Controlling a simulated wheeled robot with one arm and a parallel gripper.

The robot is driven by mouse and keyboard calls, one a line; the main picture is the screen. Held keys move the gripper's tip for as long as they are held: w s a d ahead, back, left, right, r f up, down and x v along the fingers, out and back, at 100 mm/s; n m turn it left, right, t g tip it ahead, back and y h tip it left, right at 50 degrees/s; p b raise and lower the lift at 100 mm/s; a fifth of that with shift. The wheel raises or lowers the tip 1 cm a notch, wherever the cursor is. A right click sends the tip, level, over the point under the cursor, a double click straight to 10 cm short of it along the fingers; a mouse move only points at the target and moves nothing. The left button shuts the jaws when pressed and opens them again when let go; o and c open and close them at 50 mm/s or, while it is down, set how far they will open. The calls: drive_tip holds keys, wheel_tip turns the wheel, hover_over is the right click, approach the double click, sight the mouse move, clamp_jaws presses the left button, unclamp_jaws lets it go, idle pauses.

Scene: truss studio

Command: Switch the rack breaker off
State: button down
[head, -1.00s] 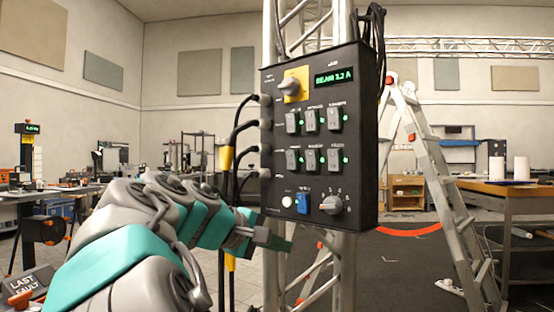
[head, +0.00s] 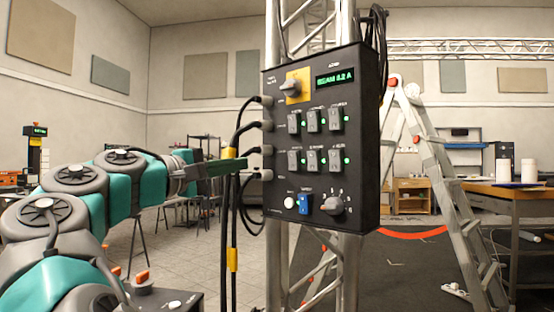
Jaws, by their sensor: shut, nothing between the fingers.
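A black breaker box (head: 370,190) hangs on the metal truss. It has six grey rocker switches in two rows: top left (head: 294,121), top middle (head: 314,120), top right (head: 335,118), bottom left (head: 294,160), bottom middle (head: 315,160) and bottom right (head: 336,160). Green lights glow beside them. Their labels are too small to read, so I cannot tell which is the rack breaker. My gripper (head: 243,166) is shut and empty, pointing right, left of the box at the height of the lower row. It appears apart from the switches.
A white button (head: 290,202), blue switch (head: 304,204) and grey knob (head: 333,205) sit below. Black cables (head: 238,200) hang by my gripper. A stepladder (head: 440,170) stands right.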

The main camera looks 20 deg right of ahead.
sight(292, 155)
drive_tip(key=x, duration=1.4)
drive_tip(key=shift+f, duration=0.1)
drive_tip(key=shift+p, duration=0.4)
drive_tip(key=shift+d+r+p, duration=0.25)
drive_tip(key=shift+r+p, duration=0.05)
drive_tip(key=shift+p, duration=0.05)
drive_tip(key=shift+a+f, duration=0.1)
drive_tip(key=shift+f, duration=0.1)
drive_tip(key=s+a, duration=0.2)
drive_tip(key=a, duration=0.4)
drive_tip(key=s+a+r, duration=0.1)
drive_tip(key=s+a, duration=0.2)
drive_tip(key=a, duration=0.4)
drive_tip(key=shift+r, duration=0.35)
